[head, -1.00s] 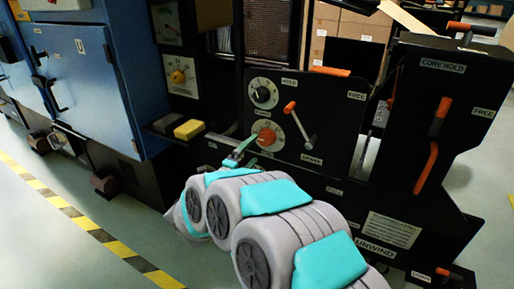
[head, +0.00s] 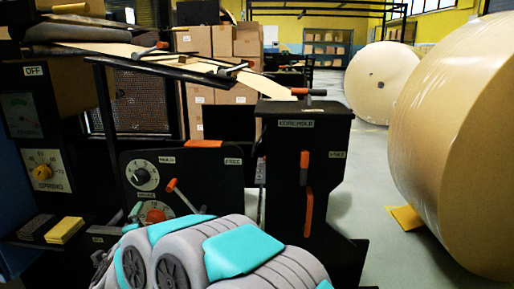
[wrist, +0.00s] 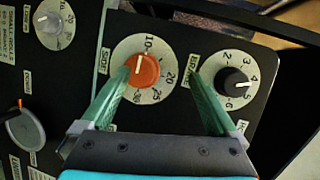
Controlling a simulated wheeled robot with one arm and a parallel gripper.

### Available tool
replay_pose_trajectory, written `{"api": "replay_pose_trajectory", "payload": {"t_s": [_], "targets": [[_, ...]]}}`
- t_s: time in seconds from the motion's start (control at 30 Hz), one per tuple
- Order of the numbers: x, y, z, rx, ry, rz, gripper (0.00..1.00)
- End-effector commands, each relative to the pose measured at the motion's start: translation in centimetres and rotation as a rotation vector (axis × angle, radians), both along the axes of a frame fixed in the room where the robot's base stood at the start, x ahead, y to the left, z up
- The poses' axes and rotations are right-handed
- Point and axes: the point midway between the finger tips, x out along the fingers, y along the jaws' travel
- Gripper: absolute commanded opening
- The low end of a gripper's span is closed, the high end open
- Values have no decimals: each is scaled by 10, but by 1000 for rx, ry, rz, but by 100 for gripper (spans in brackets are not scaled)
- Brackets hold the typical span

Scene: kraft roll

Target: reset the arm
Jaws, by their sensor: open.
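My gripper (wrist: 158,75) is open in the wrist view, its two green fingers spread in front of a black control panel. An orange knob (wrist: 142,71) on a pale dial shows between the fingertips, nearer the left one. Nothing is held, and whether a finger touches the knob or dial is unclear. In the head view my grey and teal arm reaches from the bottom toward the panel. The gripper there is small and partly hidden, close to the orange knob (head: 155,214).
A black knob (wrist: 237,84) sits right of the orange one. A lever with an orange grip (head: 184,196) and a core hold post (head: 302,170) stand close by. Large paper rolls (head: 455,140) are at right. Grey floor (head: 350,200) lies open between post and rolls.

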Motion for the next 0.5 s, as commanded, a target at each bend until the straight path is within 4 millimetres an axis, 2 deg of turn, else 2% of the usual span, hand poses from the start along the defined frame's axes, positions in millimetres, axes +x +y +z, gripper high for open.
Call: {"api": "replay_pose_trajectory", "payload": {"t_s": [0.03,0.17,0.27,0.37,0.5], "targets": [[4,-11,15,-30,22,54,95],[-4,-33,33,-143,78,224,95],[-18,-57,41,-246,117,348,95],[-40,-90,42,-366,162,467,95],[-79,-149,37,-540,238,613,95]]}}
